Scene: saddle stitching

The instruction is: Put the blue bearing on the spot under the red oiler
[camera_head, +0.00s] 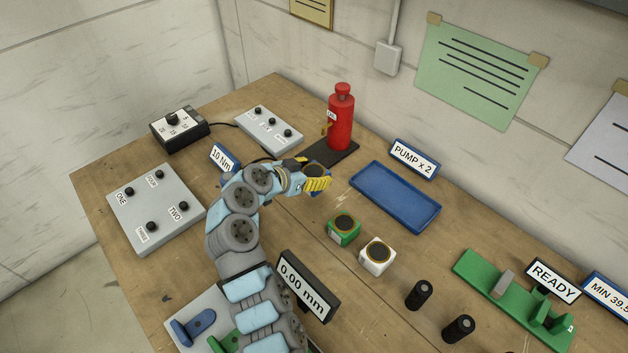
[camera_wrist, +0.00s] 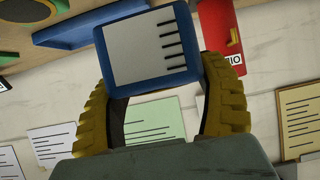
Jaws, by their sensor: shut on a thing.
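The blue bearing (camera_wrist: 152,45) is a block with a blue rim and a pale side face with dark ruled lines. My gripper (camera_wrist: 160,72) is shut on it, one yellow finger on each side. In the head view my gripper (camera_head: 311,180) holds the bearing (camera_head: 316,168) by the near end of a dark base plate (camera_head: 345,154). The red oiler (camera_head: 341,122) stands upright on that plate, just behind the bearing. The oiler also shows at the upper right of the wrist view (camera_wrist: 221,33). The spot under its nozzle is largely hidden by my gripper and the bearing.
An empty blue tray (camera_head: 395,196) lies right of the plate. A green bearing (camera_head: 344,228) and a white bearing (camera_head: 377,256) stand in front of it. Grey button boxes (camera_head: 155,208) (camera_head: 270,128) are to the left. A 10 Nm sign (camera_head: 224,158) stands near my arm.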

